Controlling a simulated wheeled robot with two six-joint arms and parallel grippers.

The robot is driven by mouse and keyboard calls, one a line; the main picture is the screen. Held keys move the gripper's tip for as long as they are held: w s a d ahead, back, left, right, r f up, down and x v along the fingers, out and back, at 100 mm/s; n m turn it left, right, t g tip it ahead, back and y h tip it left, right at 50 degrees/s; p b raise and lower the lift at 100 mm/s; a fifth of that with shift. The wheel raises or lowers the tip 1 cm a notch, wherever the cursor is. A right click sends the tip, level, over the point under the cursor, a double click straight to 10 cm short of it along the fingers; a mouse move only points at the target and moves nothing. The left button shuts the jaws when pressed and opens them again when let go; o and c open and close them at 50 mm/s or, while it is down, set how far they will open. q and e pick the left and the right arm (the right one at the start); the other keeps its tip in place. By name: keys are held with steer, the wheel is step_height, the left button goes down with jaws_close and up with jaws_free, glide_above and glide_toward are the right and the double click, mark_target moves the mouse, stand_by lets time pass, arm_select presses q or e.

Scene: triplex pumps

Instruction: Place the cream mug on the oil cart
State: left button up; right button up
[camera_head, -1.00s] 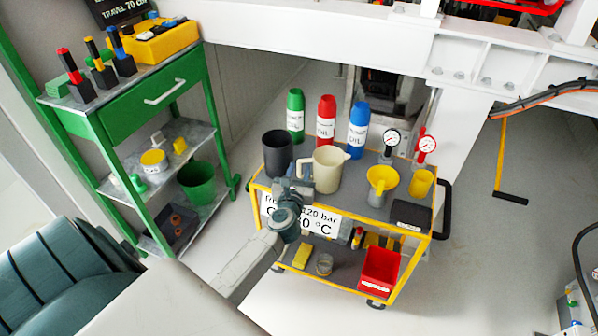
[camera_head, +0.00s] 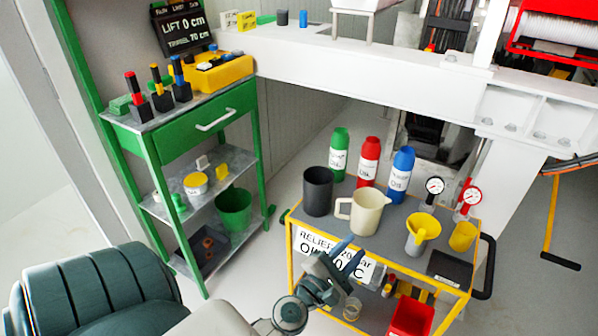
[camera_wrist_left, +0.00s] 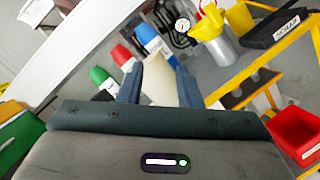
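The cream mug (camera_head: 368,214), a cream vessel with its handle at the left, stands upright on the grey top of the yellow-framed oil cart (camera_head: 330,222), near the front edge. My left gripper (camera_head: 349,254) is open and empty, in front of the cart's label and apart from the mug. In the left wrist view the two blue fingers (camera_wrist_left: 158,84) are spread, with a cream surface, likely the mug (camera_wrist_left: 157,68), beyond and between them. My right gripper is not in view.
A dark cup (camera_head: 318,190) stands left of the mug. Green, red (camera_head: 368,162) and blue bottles stand behind. A yellow funnel (camera_head: 421,230), gauges and a black tray (camera_head: 450,268) are at the right. A green shelf (camera_head: 205,135) stands left.

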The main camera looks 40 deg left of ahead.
arm_select(q)
steer(key=s+d+f+m+g+h, duration=0.4)
steer(key=s+d+m+g+h, duration=0.3)
steer(key=m, duration=1.1)
steer(key=s+a+f+m+g+y, duration=0.3)
steer(key=s+m, duration=0.2)
steer(key=s, duration=0.1)
steer(key=s+a+f+m+g+y, duration=0.3)
steer(key=s+f+m+g, duration=0.1)
steer(key=s+m, duration=0.1)
steer(key=shift+s+f+y, duration=0.2)
steer(key=shift+s+y, duration=0.2)
steer(key=shift+s, duration=0.2)
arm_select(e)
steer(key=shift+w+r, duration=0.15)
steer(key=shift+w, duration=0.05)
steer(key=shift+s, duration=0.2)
